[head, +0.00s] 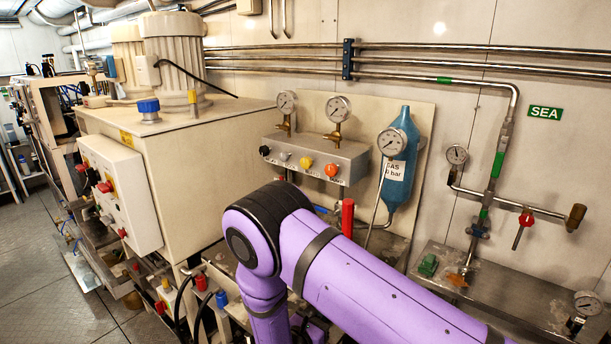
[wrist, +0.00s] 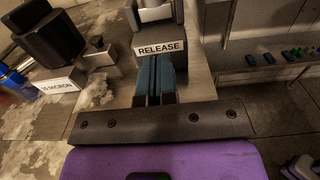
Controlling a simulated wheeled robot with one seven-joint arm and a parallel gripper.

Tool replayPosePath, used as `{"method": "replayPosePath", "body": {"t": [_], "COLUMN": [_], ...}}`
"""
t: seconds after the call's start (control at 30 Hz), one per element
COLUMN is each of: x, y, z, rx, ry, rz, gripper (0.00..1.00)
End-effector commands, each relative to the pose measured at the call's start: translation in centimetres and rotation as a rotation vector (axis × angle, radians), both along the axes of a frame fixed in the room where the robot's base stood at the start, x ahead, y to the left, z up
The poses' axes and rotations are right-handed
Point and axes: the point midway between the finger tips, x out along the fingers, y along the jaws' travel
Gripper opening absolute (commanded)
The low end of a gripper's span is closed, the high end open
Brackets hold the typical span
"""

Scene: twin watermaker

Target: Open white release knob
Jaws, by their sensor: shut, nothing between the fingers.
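A plate reading RELEASE (wrist: 160,48) shows at the top middle of the wrist view. Just above it is a pale whitish-grey part (wrist: 155,13), likely the white release knob, cut off by the top edge. My gripper (wrist: 161,60) is shut and empty, its blue fingers side by side. The fingertips reach the lower edge of the plate in the picture; I cannot tell whether they touch anything. In the head view my purple arm hides the gripper and the release knob cannot be made out.
A black fitting (wrist: 50,35) with a MICRON label (wrist: 57,87) stands left of my gripper. In the head view, a grey panel (head: 315,161) carries several coloured knobs, with gauges above. A blue gas bottle (head: 402,160) and a red handle (head: 348,217) are close to my arm.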

Motion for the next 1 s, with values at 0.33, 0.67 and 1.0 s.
{"method": "replayPosePath", "body": {"t": [0.33,0.67,1.0], "x": [0.97,1.02,1.36], "y": [-0.91,-0.82,-0.32], "z": [0.18,0.12,0.13], "rx": [-0.003,-0.002,0.002], "ry": [-0.009,-0.009,-0.009], "rz": [-0.01,-0.008,-0.005], "gripper": [0.0,0.0,0.0]}}
